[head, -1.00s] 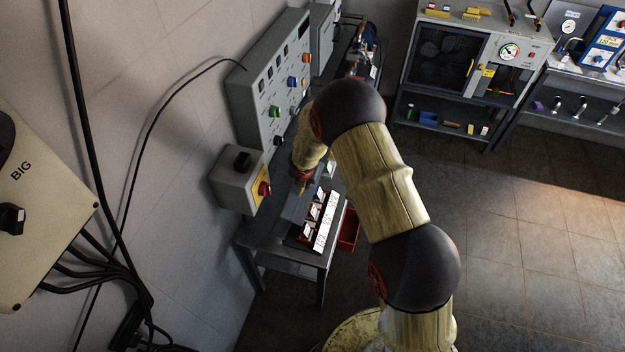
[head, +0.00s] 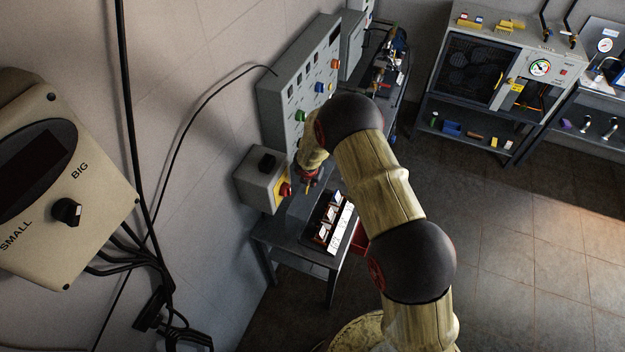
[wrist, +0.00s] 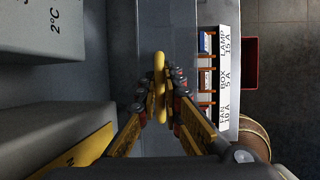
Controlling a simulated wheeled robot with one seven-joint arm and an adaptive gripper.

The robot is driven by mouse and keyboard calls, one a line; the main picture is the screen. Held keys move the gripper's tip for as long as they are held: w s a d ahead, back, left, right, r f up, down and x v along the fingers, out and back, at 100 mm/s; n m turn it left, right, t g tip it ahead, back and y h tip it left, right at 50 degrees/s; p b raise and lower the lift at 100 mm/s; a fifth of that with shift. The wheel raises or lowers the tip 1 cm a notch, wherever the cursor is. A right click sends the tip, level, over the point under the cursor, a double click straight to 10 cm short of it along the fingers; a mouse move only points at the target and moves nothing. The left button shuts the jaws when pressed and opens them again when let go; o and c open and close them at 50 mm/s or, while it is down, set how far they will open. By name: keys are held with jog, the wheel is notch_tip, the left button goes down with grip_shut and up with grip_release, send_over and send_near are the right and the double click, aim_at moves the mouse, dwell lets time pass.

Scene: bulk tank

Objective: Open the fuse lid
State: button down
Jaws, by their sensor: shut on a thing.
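The fuse lid (head: 299,208) is a grey panel on the bench, standing off the fuses. In the wrist view the grey lid (wrist: 183,50) lies left of the fuse row, so the fuses are uncovered; its exact angle is hard to judge. My gripper (wrist: 160,100) is shut on a yellow bar-like handle (wrist: 160,62) over the lid. In the head view my gripper (head: 308,184) is small and partly hidden by my arm. The fuses (head: 326,215) sit beside a white label strip (wrist: 227,75) reading LAMP, BOX and FAN.
A grey box with a red knob (head: 284,190) on a yellow plate is close left of my gripper. A tall grey control panel (head: 300,90) stands behind. A red bin (wrist: 250,62) is right of the fuses. Open floor (head: 520,240) lies right.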

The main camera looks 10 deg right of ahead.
jog(key=c, duration=2.2)
grip_release()
jog(key=shift+c, duration=0.2)
jog(key=v, duration=1.2)
jog(key=shift+a, duration=0.1)
